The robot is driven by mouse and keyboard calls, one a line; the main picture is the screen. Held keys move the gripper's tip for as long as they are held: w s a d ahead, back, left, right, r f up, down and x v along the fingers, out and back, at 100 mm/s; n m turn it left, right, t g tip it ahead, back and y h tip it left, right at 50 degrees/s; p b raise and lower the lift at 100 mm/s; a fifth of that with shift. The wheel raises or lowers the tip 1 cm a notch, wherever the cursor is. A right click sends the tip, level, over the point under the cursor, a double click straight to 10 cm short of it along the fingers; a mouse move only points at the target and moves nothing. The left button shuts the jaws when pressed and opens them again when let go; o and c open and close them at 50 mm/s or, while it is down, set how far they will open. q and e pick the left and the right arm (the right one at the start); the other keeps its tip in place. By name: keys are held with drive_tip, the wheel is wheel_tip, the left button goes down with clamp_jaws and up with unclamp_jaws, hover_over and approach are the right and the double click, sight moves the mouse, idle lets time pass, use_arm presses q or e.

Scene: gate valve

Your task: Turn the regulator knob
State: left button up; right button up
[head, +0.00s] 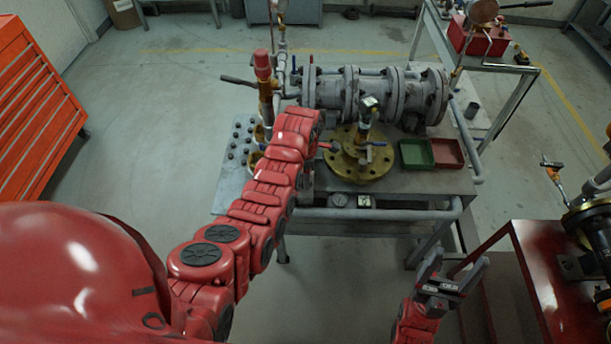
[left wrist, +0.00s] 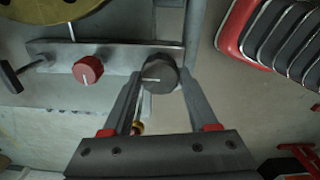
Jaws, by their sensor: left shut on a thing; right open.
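In the left wrist view a dark grey round knob (left wrist: 158,68) with a white line sits on a grey metal strip. The line lies nearly level in the picture. My left gripper (left wrist: 161,88) has its two fingers on either side of this knob and is shut on it. A red knob (left wrist: 87,69) with a white mark is to its left, apart from the fingers. In the head view my left arm hides the left fingers and the knobs. My right gripper (head: 459,268) is open and empty at the lower right, away from the bench.
The bench (head: 415,184) carries a grey flanged valve body (head: 376,94), a brass flange (head: 358,170), and green (head: 416,154) and red (head: 449,153) trays. A dark red table (head: 540,285) stands close to my right gripper. An orange cabinet (head: 35,105) is at left; floor between is clear.

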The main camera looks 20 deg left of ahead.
use_arm(q)
drive_tip(key=shift+f+m+b, duration=0.25)
drive_tip(key=shift+m+b, duration=0.35)
drive_tip(key=shift+b, duration=0.3)
drive_tip(key=m+b, duration=0.2)
drive_tip(key=shift+b, duration=0.3)
drive_tip(key=shift+m+b, duration=0.65)
drive_tip(key=shift+m, duration=0.45)
drive_tip(key=shift+r+m+b, duration=0.15)
drive_tip(key=shift+m+b, duration=0.25)
drive_tip(key=shift+m, duration=0.5)
drive_tip(key=m, duration=0.2)
drive_tip(key=shift+m, duration=0.4)
drive_tip(key=m, duration=0.4)
drive_tip(key=shift+r+m, duration=0.1)
drive_tip(key=shift+m, duration=0.2)
drive_tip(key=m, duration=0.6)
drive_tip(key=shift+m, duration=0.4)
